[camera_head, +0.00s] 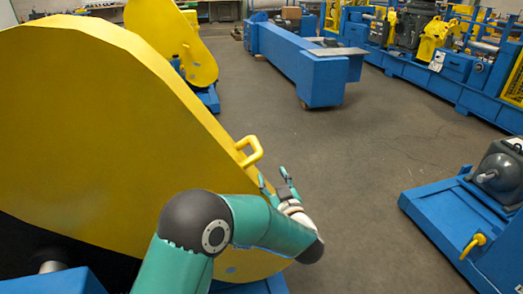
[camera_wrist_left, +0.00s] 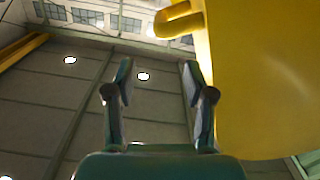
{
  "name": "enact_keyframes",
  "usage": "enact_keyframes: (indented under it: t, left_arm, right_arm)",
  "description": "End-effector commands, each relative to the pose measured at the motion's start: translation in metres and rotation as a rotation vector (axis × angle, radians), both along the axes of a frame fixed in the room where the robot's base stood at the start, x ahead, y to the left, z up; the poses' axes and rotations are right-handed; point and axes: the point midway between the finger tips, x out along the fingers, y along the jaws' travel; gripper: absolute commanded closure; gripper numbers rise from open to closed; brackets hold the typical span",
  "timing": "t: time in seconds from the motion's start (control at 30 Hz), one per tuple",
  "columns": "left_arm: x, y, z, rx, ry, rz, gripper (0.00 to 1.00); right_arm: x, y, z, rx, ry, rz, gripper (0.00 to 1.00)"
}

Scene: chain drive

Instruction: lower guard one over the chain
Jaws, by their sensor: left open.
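A large yellow guard (camera_head: 110,110) fills the left of the head view; I cannot tell whether it is the guard the task names. A yellow loop handle (camera_head: 249,152) sticks out from its right edge. My left gripper (camera_head: 277,183) is open and empty, just below and right of the handle, apart from it. In the left wrist view the two fingers (camera_wrist_left: 157,82) stand spread with nothing between them. The handle (camera_wrist_left: 178,20) is above and right of them, and the guard (camera_wrist_left: 265,80) is at the right. No chain shows. My right gripper is not in view.
A second yellow guard (camera_head: 180,40) stands behind on a blue base. A long blue beam (camera_head: 320,75) lies at the back, and blue machinery (camera_head: 440,60) lines the right rear. A blue base with a grey motor (camera_head: 500,172) is at the right. The floor between (camera_head: 340,180) is clear.

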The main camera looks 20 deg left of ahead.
Motion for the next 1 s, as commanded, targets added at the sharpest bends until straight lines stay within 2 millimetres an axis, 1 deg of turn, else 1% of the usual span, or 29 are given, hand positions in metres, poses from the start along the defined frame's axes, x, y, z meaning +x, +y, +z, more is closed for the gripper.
enact_keyframes:
  t: [0.17, 0.5, 0.7, 0.83, 1.0]
  left_arm:
    - [0.022, 0.017, 0.001, -0.001, 0.001, 0.003, 0.46]
    - [0.083, 0.058, 0.0, -0.001, 0.002, 0.001, 0.46]
    - [0.113, 0.078, -0.001, 0.001, 0.003, -0.001, 0.46]
    - [0.124, 0.085, -0.001, -0.001, 0.003, -0.002, 0.46]
    - [0.131, 0.089, -0.001, 0.0, 0.003, -0.003, 0.46]
  right_arm:
    - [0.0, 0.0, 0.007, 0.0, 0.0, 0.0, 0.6]
    - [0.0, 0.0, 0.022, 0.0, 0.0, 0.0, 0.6]
    - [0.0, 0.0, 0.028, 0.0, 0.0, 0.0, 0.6]
    - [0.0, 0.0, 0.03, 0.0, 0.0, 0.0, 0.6]
    - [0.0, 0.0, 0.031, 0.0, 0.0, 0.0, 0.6]
